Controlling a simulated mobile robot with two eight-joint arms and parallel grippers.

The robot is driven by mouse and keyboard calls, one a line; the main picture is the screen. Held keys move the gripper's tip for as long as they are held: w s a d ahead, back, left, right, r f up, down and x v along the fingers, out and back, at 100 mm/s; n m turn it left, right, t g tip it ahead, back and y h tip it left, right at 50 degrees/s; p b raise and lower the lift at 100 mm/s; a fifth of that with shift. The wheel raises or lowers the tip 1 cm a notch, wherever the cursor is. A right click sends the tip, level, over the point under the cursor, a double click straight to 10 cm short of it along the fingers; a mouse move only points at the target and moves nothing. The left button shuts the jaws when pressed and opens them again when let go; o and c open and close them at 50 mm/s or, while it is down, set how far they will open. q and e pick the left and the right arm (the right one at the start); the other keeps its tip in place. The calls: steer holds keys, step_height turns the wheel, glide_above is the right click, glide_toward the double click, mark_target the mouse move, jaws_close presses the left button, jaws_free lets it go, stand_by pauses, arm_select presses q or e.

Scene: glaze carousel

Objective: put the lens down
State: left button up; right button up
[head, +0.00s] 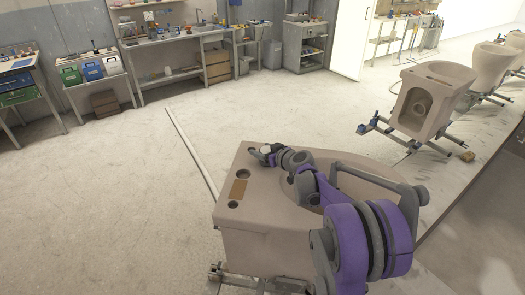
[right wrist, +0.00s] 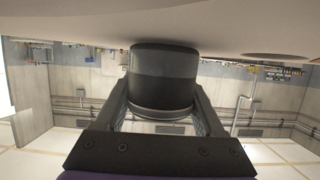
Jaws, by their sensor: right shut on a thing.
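The lens (right wrist: 163,75) is a dark, short cylinder with a grey band. In the right wrist view it sits between the two fingers of my right gripper (right wrist: 163,110), which is shut on it. One end of the lens meets or nearly meets a pale surface at the top of that view; I cannot tell whether they touch. In the head view my right gripper (head: 267,152) is over the top of a beige ceramic piece (head: 262,205), near its far edge. The lens is too small there to make out clearly. My left gripper is not in view.
The ceramic piece has round holes and a brown rectangular patch (head: 238,189) on top. It rests on a metal stand (head: 262,283). More ceramic pieces (head: 432,98) stand on carriages at the right. Workbenches (head: 180,42) line the back wall. The floor at left is clear.

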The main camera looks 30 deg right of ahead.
steer(key=shift+f, duration=0.1)
steer(key=o, duration=1.4)
steer(key=shift+o, duration=0.2)
steer(key=v, duration=1.2)
